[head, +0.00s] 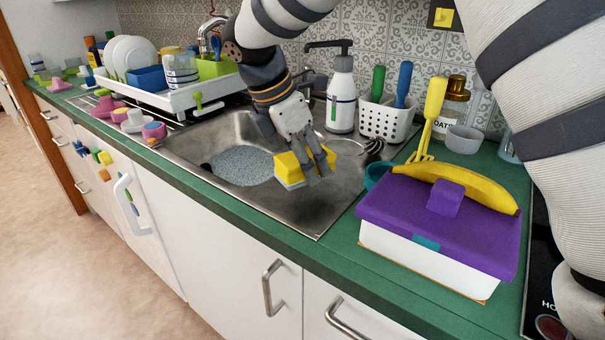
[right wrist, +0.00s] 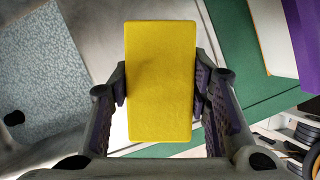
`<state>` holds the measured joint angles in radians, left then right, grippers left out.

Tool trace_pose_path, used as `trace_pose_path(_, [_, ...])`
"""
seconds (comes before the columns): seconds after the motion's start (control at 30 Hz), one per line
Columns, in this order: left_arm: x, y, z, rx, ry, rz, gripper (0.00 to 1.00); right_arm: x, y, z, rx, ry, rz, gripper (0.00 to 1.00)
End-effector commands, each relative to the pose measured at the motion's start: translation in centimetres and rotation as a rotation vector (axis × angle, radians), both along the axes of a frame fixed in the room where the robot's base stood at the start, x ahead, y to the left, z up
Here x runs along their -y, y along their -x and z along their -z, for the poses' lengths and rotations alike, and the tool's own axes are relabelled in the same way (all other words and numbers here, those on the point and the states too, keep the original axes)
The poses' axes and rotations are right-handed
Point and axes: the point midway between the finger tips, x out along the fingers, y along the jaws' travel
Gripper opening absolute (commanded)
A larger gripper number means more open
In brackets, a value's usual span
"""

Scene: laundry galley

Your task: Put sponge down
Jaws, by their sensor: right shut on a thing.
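The yellow sponge (head: 291,168) is a small block with a pale underside in the head view. My right gripper (head: 307,163) is shut on it and holds it over the right part of the steel sink (head: 321,209), near the front rim. In the right wrist view the sponge (right wrist: 161,82) shows its broad yellow face, with a finger of my right gripper (right wrist: 160,95) on each long side. I cannot tell whether the sponge touches the sink. My left gripper is not in view.
Right of the sink, a white box with a purple lid (head: 400,205) stands on the green counter (head: 350,268), a banana (head: 468,186) behind its handle. A soap dispenser (head: 341,97) and a white basket (head: 388,121) stand behind the sink. A dish rack (head: 172,97) is at left.

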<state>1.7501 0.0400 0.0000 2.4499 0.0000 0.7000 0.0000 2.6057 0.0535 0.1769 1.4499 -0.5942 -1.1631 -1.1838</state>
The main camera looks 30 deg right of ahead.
Motion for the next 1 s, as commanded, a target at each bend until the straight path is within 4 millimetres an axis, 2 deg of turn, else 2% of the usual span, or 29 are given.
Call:
trace_pose_path(0.2, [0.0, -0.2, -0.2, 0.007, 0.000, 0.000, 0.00, 0.3, -0.2, 3.5, -0.002, 0.000, 0.000, 0.22])
trace_pose_path(0.63, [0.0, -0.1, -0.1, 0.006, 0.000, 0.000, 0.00, 0.3, -0.2, 4.3, -0.002, 0.000, 0.001, 0.22])
trace_pose_path(0.67, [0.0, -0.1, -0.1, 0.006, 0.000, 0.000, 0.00, 0.3, -0.2, 4.2, -0.002, -0.001, 0.001, 0.51])
trace_pose_path(0.7, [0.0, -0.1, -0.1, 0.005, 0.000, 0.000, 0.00, 0.3, -0.2, 4.3, -0.002, -0.001, 0.001, 0.60])
trace_pose_path(0.73, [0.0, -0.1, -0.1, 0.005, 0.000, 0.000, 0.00, 0.3, -0.2, 4.3, -0.003, -0.001, 0.001, 0.64])
trace_pose_path(1.0, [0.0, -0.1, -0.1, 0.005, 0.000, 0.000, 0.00, 0.3, -0.1, 4.3, -0.004, -0.001, 0.001, 0.64])
